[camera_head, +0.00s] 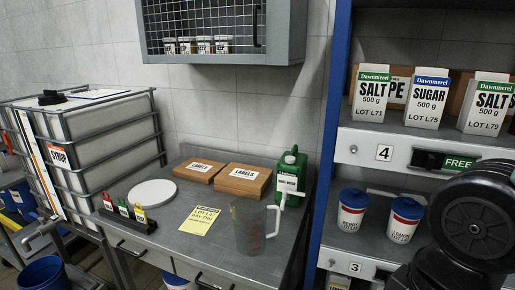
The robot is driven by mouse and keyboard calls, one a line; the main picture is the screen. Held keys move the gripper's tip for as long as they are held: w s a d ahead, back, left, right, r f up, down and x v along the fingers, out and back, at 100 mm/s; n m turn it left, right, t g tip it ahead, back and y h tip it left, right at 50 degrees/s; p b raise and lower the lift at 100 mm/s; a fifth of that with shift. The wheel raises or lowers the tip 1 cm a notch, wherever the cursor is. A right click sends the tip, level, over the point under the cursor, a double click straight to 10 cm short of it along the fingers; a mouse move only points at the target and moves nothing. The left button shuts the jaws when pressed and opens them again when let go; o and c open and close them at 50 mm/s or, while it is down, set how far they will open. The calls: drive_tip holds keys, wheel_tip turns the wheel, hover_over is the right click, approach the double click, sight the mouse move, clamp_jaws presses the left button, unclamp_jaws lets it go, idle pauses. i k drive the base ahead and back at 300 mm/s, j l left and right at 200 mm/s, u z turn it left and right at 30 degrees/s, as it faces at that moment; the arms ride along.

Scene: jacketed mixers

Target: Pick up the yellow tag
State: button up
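A small yellow tag (140,215) stands at the right end of a dark rack (128,223), beside a green tag (123,207) and a red tag (108,202). The rack is at the front left of the grey metal table. A larger flat yellow sheet (199,221) with print, partly legible as "LOT L47", lies on the table to the right of the rack. Dark links of my arm fill the lower right, well to the right of the tags. My gripper's fingers do not show.
A white disc (153,193) lies behind the rack. A clear jug (250,229), a green bottle (291,178) and two brown boxes labelled "LABELS" (243,180) stand on the table. A blue-framed shelf (336,95) rises between the table and my arm. A wall cabinet (222,30) hangs above.

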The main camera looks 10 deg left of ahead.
sight(141, 215)
drive_tip(key=u, duration=1.35)
drive_tip(key=i+j, duration=0.3)
drive_tip(key=j, duration=0.15)
drive_tip(key=i+j, duration=0.3)
drive_tip(key=j, duration=0.15)
drive_tip(key=i+j+z, duration=0.1)
drive_tip(key=i+j, duration=0.15)
drive_tip(key=j, duration=0.15)
drive_tip(key=i+j, duration=0.3)
drive_tip(key=j, duration=0.2)
drive_tip(key=i+j, duration=0.15)
drive_tip(key=i, duration=0.15)
drive_tip(key=i+j, duration=0.15)
drive_tip(key=i, duration=0.2)
drive_tip(key=z, duration=0.05)
